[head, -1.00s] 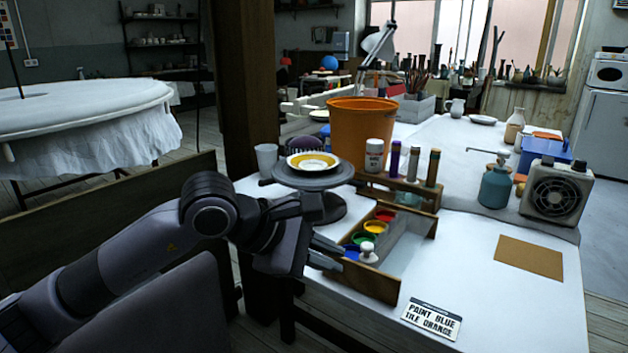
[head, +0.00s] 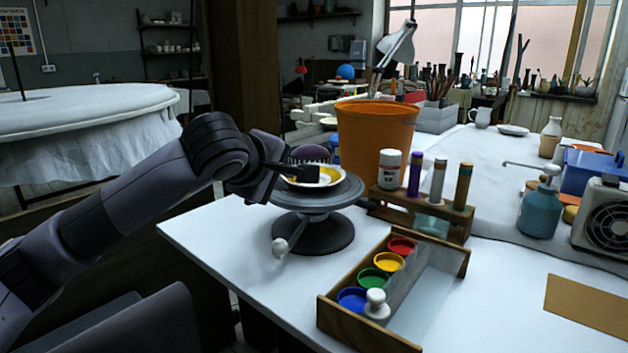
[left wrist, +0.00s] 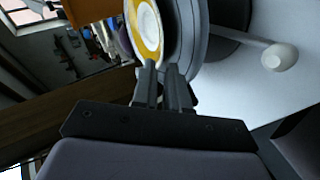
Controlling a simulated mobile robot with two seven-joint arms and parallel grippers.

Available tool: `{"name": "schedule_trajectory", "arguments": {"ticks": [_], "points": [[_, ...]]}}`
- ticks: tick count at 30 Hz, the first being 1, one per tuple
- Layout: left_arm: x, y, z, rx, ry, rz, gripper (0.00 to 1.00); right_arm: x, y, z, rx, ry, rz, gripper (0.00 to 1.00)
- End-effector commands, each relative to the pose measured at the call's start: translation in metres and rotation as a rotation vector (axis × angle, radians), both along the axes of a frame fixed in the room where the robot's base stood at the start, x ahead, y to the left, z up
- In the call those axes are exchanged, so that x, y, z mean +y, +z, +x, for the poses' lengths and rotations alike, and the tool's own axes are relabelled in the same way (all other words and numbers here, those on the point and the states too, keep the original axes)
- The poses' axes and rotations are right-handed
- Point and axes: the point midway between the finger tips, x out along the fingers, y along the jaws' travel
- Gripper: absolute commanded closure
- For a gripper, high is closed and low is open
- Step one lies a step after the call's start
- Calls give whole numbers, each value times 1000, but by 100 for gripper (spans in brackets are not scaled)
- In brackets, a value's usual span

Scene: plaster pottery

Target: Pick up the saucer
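The saucer (head: 328,181), white with a yellow band, sits on or just above the grey turntable (head: 345,194). It also shows in the left wrist view (left wrist: 149,28). My left gripper (head: 308,174) is at the saucer's near rim, one dark finger over its upper face. In the left wrist view, the fingers (left wrist: 161,72) are close together with a narrow gap at the saucer's edge. I cannot tell whether they clamp the rim. My right gripper is not in view.
An orange bucket (head: 375,140) and a dark domed pincushion-like thing (head: 310,153) stand behind the turntable. A paint tray (head: 372,333) and bottle rack (head: 420,211) stand to the right. A white-ended tool (head: 280,246) is by the turntable's base. The table's left front is clear.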

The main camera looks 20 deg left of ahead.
Motion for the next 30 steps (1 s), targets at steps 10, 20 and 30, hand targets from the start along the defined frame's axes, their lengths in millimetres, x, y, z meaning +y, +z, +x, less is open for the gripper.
{"name": "schedule_trajectory", "arguments": {"ticks": [10,20,30], "points": [[6,-18,33,1,0,-1,86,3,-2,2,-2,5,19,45],[6,-21,35,5,1,-1,100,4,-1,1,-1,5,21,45],[6,-20,35,3,0,-2,100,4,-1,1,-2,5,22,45]]}}
